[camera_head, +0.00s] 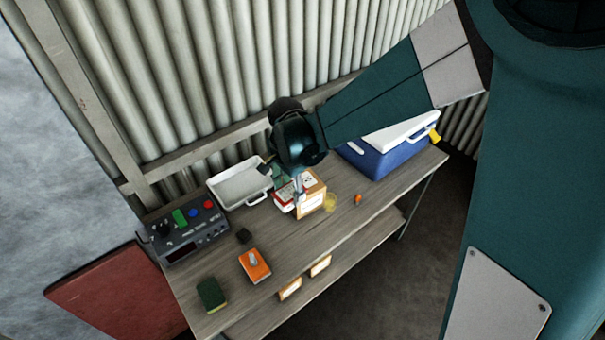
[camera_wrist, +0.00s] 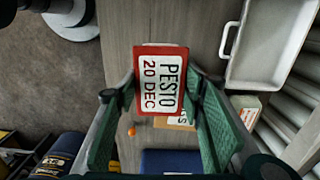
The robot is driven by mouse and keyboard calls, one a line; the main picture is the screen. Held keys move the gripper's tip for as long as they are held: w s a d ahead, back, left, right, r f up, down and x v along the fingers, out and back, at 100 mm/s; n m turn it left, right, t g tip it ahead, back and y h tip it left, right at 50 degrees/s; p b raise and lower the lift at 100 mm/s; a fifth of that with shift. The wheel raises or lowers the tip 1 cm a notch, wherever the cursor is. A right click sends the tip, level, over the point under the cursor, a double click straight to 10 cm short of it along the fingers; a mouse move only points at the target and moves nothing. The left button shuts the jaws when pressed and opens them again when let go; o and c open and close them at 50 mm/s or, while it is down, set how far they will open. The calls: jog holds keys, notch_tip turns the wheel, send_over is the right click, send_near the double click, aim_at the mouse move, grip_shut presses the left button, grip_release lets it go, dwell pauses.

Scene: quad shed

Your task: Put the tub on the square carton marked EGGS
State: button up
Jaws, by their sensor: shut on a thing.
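The tub (camera_wrist: 160,66), with a red-edged white label reading PESTO 20 DEC, is between the two green fingers of my gripper (camera_wrist: 160,88) in the wrist view. My gripper is shut on it. A tan carton (camera_wrist: 174,124) shows beyond the tub, mostly hidden by it, with only the end of its dark lettering visible. In the head view my gripper (camera_head: 285,184) is low over the bench, beside a tan carton with a pale front label (camera_head: 311,202). I cannot tell whether the tub touches the carton.
A white tray (camera_head: 259,201) stands left of my gripper. A blue cooler with a white lid (camera_head: 383,153) stands right. A grey device with coloured buttons (camera_head: 195,237), an orange item (camera_head: 255,267) and a green sponge (camera_head: 211,294) are on the left. A small orange object (camera_head: 357,198) lies right of the carton.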

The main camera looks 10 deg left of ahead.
jog(key=w+d+r+p, duration=0.2)
jog(key=w+r+p, duration=0.3)
jog(key=w, duration=0.6)
notch_tip(320, 180, up, 2)
jog(key=shift+d+r+p, duration=0.2)
jog(key=shift+d+p, duration=0.05)
jog(key=shift+p, duration=0.1)
jog(key=shift+w+f, duration=0.1)
jog(key=shift+f, duration=2.85)
jog(key=shift+f, duration=2.05)
jog(key=shift+f, duration=0.15)
jog(key=o, duration=1)
